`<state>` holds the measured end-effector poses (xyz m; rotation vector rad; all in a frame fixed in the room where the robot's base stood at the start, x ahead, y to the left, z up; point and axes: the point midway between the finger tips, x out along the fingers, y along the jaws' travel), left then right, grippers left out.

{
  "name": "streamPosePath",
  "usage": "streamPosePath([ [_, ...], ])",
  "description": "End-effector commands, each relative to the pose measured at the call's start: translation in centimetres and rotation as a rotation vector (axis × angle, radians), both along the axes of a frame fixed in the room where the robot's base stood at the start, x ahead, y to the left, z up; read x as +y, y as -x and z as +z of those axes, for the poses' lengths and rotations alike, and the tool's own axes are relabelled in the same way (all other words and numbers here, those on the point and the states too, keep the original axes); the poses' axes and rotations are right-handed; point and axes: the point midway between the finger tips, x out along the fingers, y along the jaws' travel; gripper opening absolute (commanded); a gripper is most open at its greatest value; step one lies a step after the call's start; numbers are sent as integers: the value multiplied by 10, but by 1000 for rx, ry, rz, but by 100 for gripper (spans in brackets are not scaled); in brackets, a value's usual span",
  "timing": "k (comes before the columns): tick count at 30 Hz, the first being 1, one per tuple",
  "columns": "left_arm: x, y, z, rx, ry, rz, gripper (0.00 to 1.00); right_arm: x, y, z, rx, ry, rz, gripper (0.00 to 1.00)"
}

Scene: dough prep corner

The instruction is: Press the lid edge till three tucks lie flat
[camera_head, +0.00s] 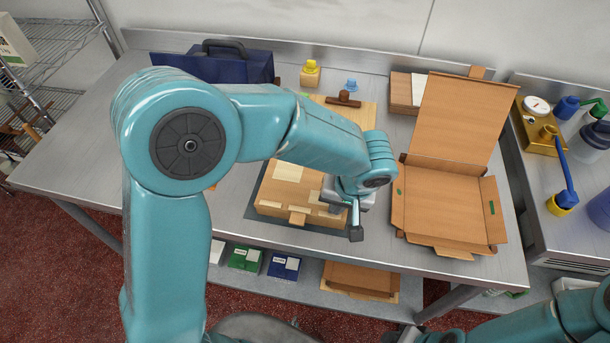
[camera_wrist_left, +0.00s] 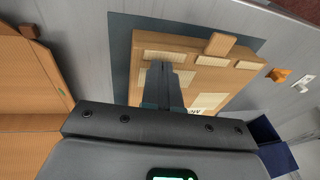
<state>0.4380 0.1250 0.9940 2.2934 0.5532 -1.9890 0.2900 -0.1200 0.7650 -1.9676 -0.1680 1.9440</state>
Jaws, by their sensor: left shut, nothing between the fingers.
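A closed cardboard box (camera_head: 275,190) lies on a dark mat (camera_head: 252,205) on the steel table, with pale tucks along its front edge and a small tab (camera_head: 297,218) at front middle. In the left wrist view the box (camera_wrist_left: 200,82) shows several pale tucks, one of them (camera_wrist_left: 212,62) near the tab (camera_wrist_left: 220,43). My left gripper (camera_head: 355,234) is shut and empty at the box's right front corner. In the wrist view its fingers (camera_wrist_left: 161,68) overlap the lid by a tuck; contact is unclear. My right arm (camera_head: 540,325) shows at bottom right; its fingers cannot be made out.
An open cardboard box (camera_head: 447,208) stands close to the right of the left gripper. Behind lie a wooden board (camera_head: 362,112), a dark blue case (camera_head: 230,66) and a cardboard stack (camera_head: 402,92). A brass-coloured device (camera_head: 537,132) sits on the right-hand counter. The table's left part is clear.

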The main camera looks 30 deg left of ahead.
Motion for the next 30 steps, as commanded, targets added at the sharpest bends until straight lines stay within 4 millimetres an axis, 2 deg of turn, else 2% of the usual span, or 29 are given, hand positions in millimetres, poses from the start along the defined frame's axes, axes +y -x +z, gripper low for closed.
streamPosePath([
  [14,0,0,0,0,0,0,0,0,0,0,0,0,0,43],
  [26,2,-1,-11,0,0,0,0,0,0,-12,0,0,0,43],
  [30,2,-1,-9,0,0,0,0,0,0,-11,0,0,0,43],
])
